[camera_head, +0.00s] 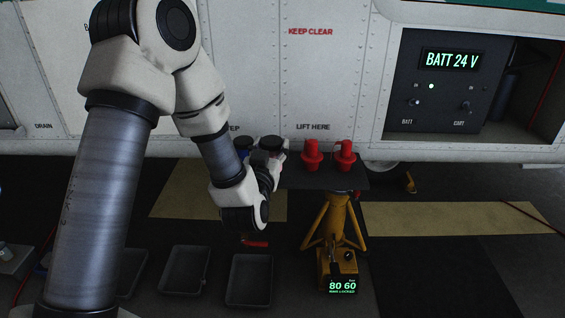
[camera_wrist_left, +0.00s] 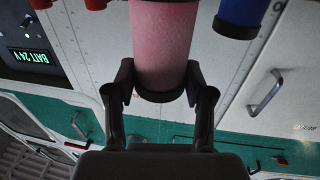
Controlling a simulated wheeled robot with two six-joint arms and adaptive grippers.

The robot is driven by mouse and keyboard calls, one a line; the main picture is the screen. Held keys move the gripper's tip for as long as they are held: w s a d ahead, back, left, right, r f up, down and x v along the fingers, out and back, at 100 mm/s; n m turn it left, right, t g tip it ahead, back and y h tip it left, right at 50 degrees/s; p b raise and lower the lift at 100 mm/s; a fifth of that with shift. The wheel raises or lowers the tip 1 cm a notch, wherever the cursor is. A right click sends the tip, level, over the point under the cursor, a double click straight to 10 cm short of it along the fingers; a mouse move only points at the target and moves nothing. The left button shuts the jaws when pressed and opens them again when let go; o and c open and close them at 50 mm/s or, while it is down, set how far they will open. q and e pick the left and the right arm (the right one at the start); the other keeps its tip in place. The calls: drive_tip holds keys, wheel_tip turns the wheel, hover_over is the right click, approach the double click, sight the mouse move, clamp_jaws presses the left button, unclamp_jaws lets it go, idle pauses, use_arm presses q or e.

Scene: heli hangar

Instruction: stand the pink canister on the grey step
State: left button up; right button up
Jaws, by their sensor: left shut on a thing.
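The pink canister (camera_wrist_left: 164,45) fills the top middle of the left wrist view and has a dark end cap. My left gripper (camera_wrist_left: 163,85) is shut on it, one finger on each side near the cap. In the head view my left gripper (camera_head: 268,178) is at the left end of the grey step (camera_head: 325,178), a dark shelf below the white side panel. My wrist hides most of the canister there; its dark cap shows. I cannot tell whether the canister touches the step. My right gripper is not in view.
Two red objects (camera_head: 312,155) (camera_head: 346,154) stand on the step, right of my gripper. A blue canister (camera_wrist_left: 241,16) is close beside the pink one. A yellow jack (camera_head: 334,235) stands below the step. Dark trays (camera_head: 249,280) lie on the floor at front.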

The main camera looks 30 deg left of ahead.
use_arm(q)
drive_tip(key=w+f, duration=0.1)
drive_tip(key=w, duration=0.1)
drive_tip(key=w+a+f, duration=0.1)
drive_tip(key=w, duration=0.2)
drive_tip(key=w+a+f+b, duration=0.1)
drive_tip(key=w+f, duration=0.1)
drive_tip(key=w, duration=0.1)
drive_tip(key=shift+w+a, duration=0.1)
drive_tip(key=shift+a, duration=0.1)
drive_tip(key=o, duration=1.2)
drive_tip(key=shift+f, duration=0.15)
drive_tip(key=shift+o, duration=0.2)
